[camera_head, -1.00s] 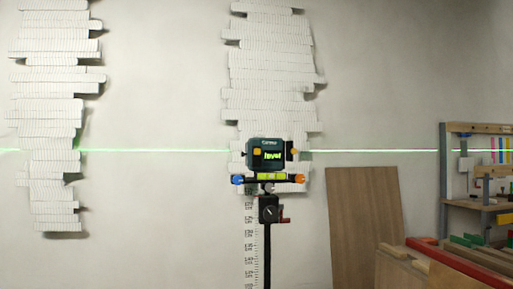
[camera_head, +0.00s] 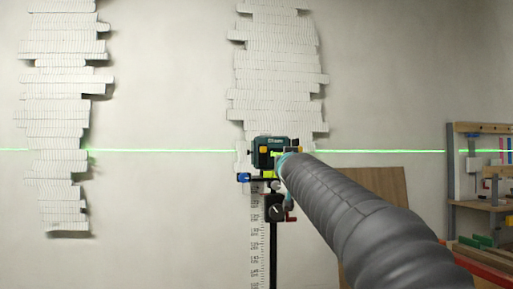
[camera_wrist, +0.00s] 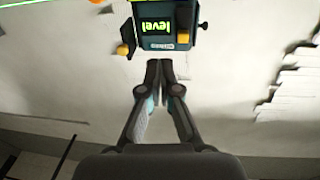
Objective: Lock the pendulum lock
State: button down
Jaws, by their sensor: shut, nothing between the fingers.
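The dark teal laser level (camera_head: 268,145) stands on a black pole against the pale wall in the head view. In the wrist view the laser level (camera_wrist: 165,18) is upside down, with a lit green "level" display. It has a yellow knob (camera_wrist: 123,49) at its left side and a yellow button (camera_wrist: 182,38) on its face. I cannot tell which one is the pendulum lock. Contact cannot be told. In the head view my arm hides the gripper and the level's right side.
A green laser line crosses the wall. White stacked strip reliefs hang at left (camera_head: 62,120) and centre (camera_head: 278,70). A bubble vial bar (camera_head: 244,177) and clamp (camera_head: 275,209) sit below the level. A wooden board (camera_head: 385,185) and workbench items stand at right.

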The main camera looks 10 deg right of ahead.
jog(key=w+a+r+n+t+y, duration=0.1)
jog(key=w+a+r+t+y, duration=0.1)
jog(key=w+r, duration=0.4)
jog(key=shift+a+r+t, duration=0.35)
jog(key=shift+a+t, duration=0.15)
jog(key=shift+w+r, duration=0.1)
jog(key=shift+w, duration=0.05)
